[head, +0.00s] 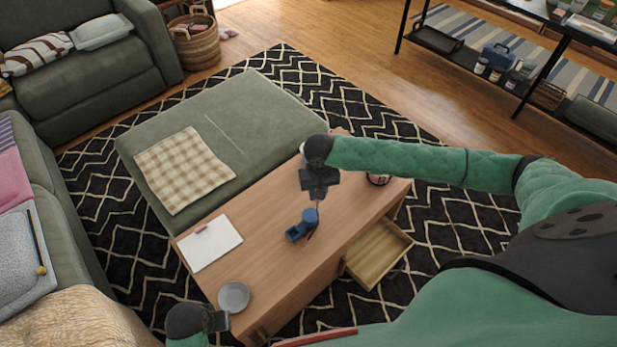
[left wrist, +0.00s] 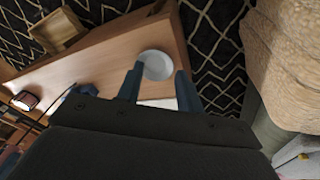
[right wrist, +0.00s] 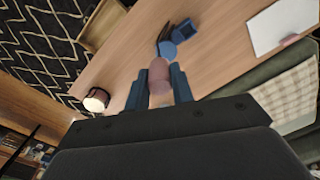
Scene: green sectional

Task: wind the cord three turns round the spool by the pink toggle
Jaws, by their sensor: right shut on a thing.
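The blue spool (head: 310,216) sits with its dark blue block on the wooden table. It also shows in the right wrist view (right wrist: 184,33), beyond the fingertips. My right gripper (head: 319,195) is above the table, just behind the spool. In the right wrist view its fingers (right wrist: 159,85) are shut on the pink toggle (right wrist: 158,73), which stands up between them. I cannot make out the cord or any turns on the spool. My left gripper (head: 222,321) is at the table's near left end, by a grey plate. Its fingers (left wrist: 158,85) are apart and empty in the left wrist view.
The table (head: 270,205) also carries the grey plate (head: 233,296), a white board (head: 209,244) with a small pink item, and a dark-rimmed round container (head: 377,180). A drawer (head: 378,252) stands open on the right. A green ottoman (head: 250,120) adjoins the table's far side.

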